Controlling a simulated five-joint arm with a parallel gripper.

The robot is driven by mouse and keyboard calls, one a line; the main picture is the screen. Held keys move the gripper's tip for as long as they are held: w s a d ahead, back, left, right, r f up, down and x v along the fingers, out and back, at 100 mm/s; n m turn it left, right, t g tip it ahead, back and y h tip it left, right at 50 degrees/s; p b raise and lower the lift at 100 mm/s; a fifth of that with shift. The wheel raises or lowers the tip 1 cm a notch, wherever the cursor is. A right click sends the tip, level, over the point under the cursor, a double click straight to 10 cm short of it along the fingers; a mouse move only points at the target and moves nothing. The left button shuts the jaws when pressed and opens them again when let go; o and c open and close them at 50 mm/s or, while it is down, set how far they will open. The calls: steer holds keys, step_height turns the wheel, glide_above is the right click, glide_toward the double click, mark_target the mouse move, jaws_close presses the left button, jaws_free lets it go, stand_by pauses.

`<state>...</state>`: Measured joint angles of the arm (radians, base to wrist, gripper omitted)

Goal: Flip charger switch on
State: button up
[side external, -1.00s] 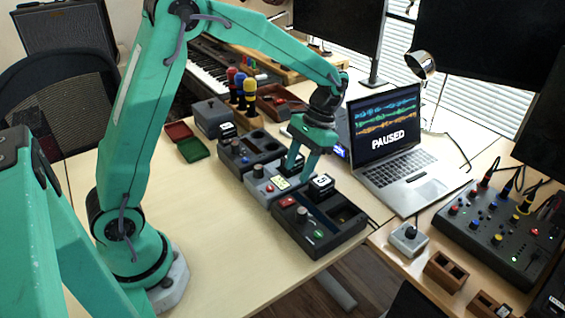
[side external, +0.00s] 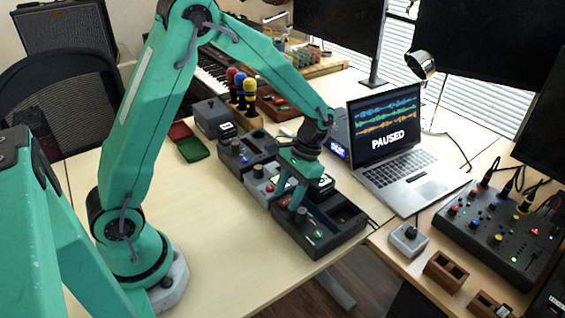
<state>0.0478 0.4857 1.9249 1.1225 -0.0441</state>
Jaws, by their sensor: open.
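The dark box (side external: 345,222) at the near end of the row of units looks like the charger. A green marking (side external: 319,234) shows on its front part, and a small dark knob or switch (side external: 301,213) stands just left of it. My gripper (side external: 286,202) is open and empty, pointing down over the box's left front part. One fingertip is close to the small knob; I cannot tell whether it touches. A black block with a white label (side external: 324,184) sits at the box's back edge, partly behind my gripper.
A grey unit (side external: 258,186) and another dark unit (side external: 240,155) adjoin the box. A laptop (side external: 405,170) reading PAUSED stands behind to the right. Red and green trays (side external: 192,149) lie left. The table front (side external: 225,245) is clear.

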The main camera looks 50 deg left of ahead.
jaws_close()
steer(key=shift+s, duration=0.1)
steer(key=shift+s+t, duration=0.3)
steer(key=shift+t, duration=1.1)
jaws_free()
steer(key=shift+r, duration=0.1)
